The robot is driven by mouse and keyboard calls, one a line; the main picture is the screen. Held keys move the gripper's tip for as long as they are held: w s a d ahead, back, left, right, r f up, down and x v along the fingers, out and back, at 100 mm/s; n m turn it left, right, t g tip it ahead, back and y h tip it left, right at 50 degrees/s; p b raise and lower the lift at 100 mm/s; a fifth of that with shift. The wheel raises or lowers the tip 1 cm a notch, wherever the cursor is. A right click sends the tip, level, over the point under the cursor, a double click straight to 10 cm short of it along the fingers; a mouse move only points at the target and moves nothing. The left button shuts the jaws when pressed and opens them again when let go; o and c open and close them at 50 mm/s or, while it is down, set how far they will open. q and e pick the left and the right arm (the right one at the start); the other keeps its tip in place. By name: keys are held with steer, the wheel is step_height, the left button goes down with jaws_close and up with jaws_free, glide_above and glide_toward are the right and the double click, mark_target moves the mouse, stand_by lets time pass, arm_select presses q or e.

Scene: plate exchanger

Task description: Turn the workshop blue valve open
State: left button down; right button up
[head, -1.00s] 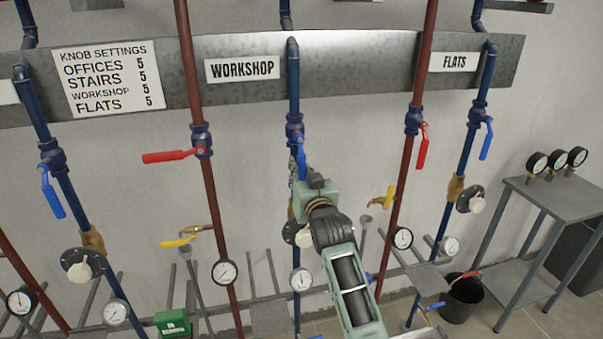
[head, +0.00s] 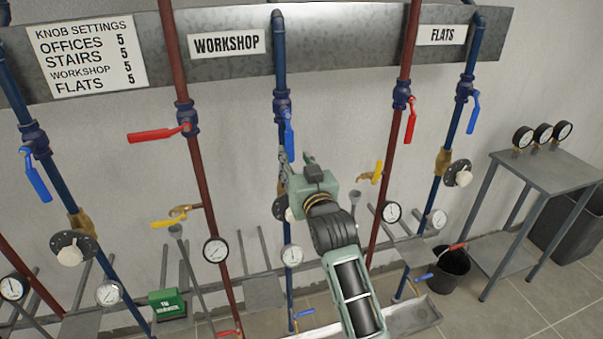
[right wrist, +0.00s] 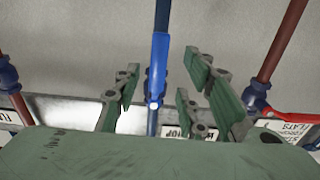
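The workshop blue valve (head: 281,106) sits on the blue pipe below the WORKSHOP sign (head: 226,44). Its blue handle (head: 289,132) hangs down, roughly along the pipe. My right gripper (head: 296,163) is open and empty, just below the handle's lower end in the head view. In the right wrist view the blue handle (right wrist: 160,65) shows in the gap between the spread fingers, with space on both sides. I see no contact; the exact depth between fingers and handle is unclear. My left gripper is not in view.
A red handle (head: 160,134) sticks out left on the neighbouring red pipe. Another red handle (head: 411,120) hangs to the right. A round knob flange and gauge (head: 292,255) are on the workshop pipe below. A metal table (head: 545,170) and black bucket (head: 449,270) stand at right.

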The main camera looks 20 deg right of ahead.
steer(key=s, duration=0.5)
steer(key=shift+f, duration=0.1)
steer(key=s+a+f+n+g, duration=0.1)
steer(key=s+f+g, duration=0.2)
steer(key=f, duration=1.4)
steer(key=s+f+g, duration=0.3)
steer(key=f, duration=1.4)
steer(key=s+d+f+n+g, duration=0.1)
steer(key=s+f+g, duration=0.1)
steer(key=s+f, duration=0.7)
steer(key=s+d+f+g, duration=0.1)
steer(key=s+f+g, duration=0.2)
steer(key=s+f, duration=0.6)
steer(key=s+d+f+g, duration=0.2)
steer(key=s+f, duration=0.4)
steer(key=s, duration=0.5)
steer(key=s+d+f+g, duration=0.2)
steer(key=s+f, duration=0.4)
steer(key=s, duration=0.5)
steer(key=s+d+f+g, duration=0.2)
steer(key=s+f, duration=0.4)
steer(key=s, duration=0.6)
steer(key=shift+d+h, duration=0.25)
steer(key=shift+h, duration=0.05)
